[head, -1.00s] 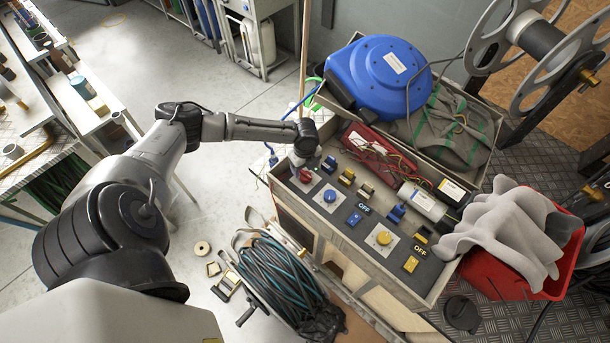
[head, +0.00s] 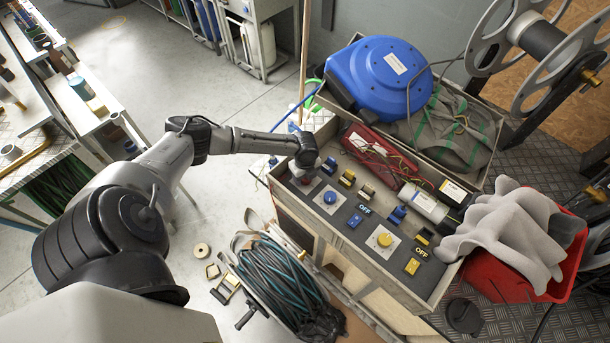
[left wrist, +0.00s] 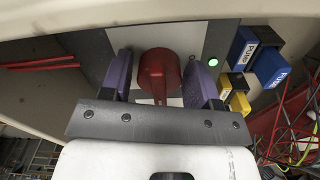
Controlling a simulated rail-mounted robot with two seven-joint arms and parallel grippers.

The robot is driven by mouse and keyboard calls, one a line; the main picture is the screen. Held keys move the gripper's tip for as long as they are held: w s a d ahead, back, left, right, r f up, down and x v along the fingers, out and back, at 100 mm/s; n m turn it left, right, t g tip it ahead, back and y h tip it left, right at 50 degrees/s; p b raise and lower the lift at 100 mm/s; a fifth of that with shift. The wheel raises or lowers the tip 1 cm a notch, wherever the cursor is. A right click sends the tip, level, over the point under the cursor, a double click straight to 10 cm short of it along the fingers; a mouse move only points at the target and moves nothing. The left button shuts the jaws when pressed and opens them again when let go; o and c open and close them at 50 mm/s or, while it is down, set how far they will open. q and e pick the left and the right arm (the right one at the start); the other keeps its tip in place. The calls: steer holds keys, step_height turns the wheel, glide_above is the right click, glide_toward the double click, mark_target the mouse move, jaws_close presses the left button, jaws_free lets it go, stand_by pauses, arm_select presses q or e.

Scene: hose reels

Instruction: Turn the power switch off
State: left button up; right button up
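A red rotary switch knob (left wrist: 158,72) stands on a pale plate in the left wrist view. A small green lamp (left wrist: 213,62) glows beside it. My left gripper (left wrist: 160,88) is open, with one purple finger on each side of the knob and narrow gaps visible. In the head view my left gripper (head: 304,172) is over the far-left end of the control panel (head: 338,243) and mostly hides the red knob. A blue knob (head: 330,197) and a yellow knob (head: 384,240) sit farther along the panel. My right gripper is not in view.
Small blue and yellow blocks and "OFF" labels line the panel. Behind it lie a red case (head: 378,155) with loose wires and a blue hose reel (head: 380,78). A red bin (head: 500,275) with grey cloth stands at the right. A coiled hose (head: 280,275) is in front.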

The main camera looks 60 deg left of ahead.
arm_select(q)
steer(key=c, duration=0.6)
steer(key=shift+r+n+p, duration=0.2)
steer(key=shift+n+p, duration=0.7)
steer(key=shift+p, duration=0.3)
steer(key=shift+c, duration=0.2)
steer(key=n+p, duration=0.4)
steer(key=shift+s+d+n, duration=0.1)
steer(key=shift+n, duration=0.2)
steer(key=n+p, duration=0.4)
steer(key=n, duration=0.2)
steer(key=shift+d, duration=0.1)
steer(key=n+p, duration=0.3)
steer(key=n, duration=0.2)
steer(key=shift+f, duration=0.15)
steer(key=shift+n, duration=0.4)
steer(key=o, duration=0.9)
steer(key=shift+s, duration=0.1)
steer(key=shift+o, duration=0.2)
